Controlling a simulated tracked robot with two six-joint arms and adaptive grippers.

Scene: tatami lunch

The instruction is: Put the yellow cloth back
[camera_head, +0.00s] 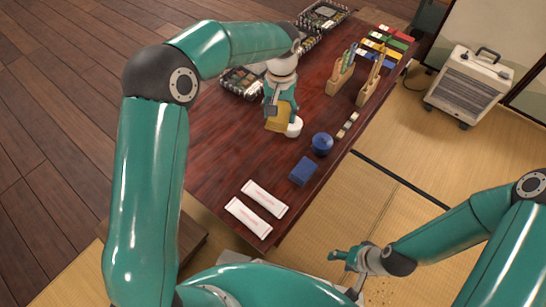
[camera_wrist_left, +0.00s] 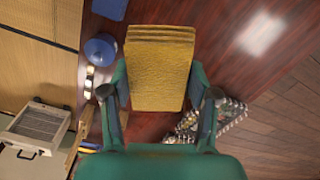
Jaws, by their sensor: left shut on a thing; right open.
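The yellow cloth (camera_head: 278,121) is a folded, thick pad. My left gripper (camera_head: 279,101) is shut on it and holds it over the dark red wooden table (camera_head: 222,137). In the left wrist view the cloth (camera_wrist_left: 160,70) sits between the two fingers, its folded layers showing at the far edge. In the head view a white round object (camera_head: 294,128) is partly hidden behind the cloth. I cannot tell the cloth's height above the table. My right gripper (camera_head: 347,267) is open and empty, off the table over the tatami.
A blue lidded pot (camera_head: 322,144) and a folded blue cloth (camera_head: 303,171) lie nearby. Two white packets (camera_head: 248,217) are at the near end. Wooden stands (camera_head: 341,77), coloured strips (camera_head: 384,46) and patterned boxes (camera_head: 241,83) occupy the far part. A heater (camera_head: 467,87) stands on the floor.

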